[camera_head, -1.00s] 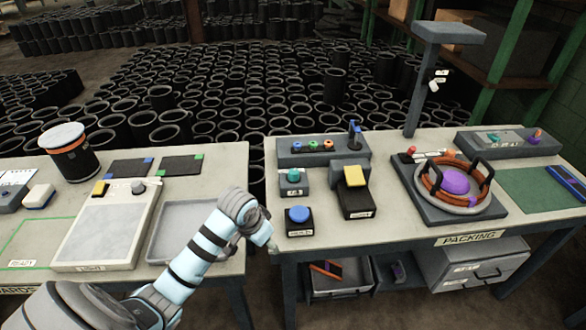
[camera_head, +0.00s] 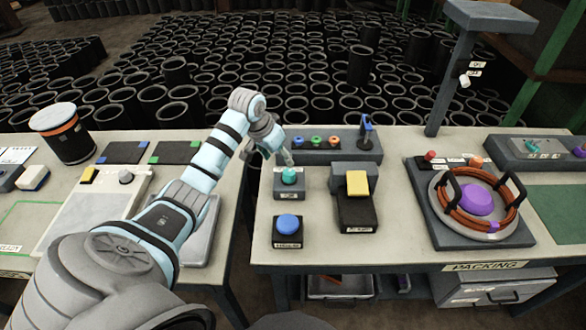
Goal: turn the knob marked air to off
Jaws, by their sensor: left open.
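A teal knob (camera_head: 289,176) sits on a small grey box (camera_head: 291,190) at the left of the packing table. The label on its front is too small to read. My left gripper (camera_head: 286,158) is open just above and behind this knob, its fingers pointing down toward it; I cannot tell whether they touch it. Another teal knob (camera_head: 532,146) is on a grey panel (camera_head: 548,157) at the far right, its markings also unreadable. My right gripper is not in view.
A blue button (camera_head: 288,222) stands in front of the teal-knob box. A yellow-topped block (camera_head: 357,184) is to its right. Behind is a rack (camera_head: 348,148) with coloured rings and a blue-topped lever. A round fixture (camera_head: 480,200) stands further right. A gap separates the two tables.

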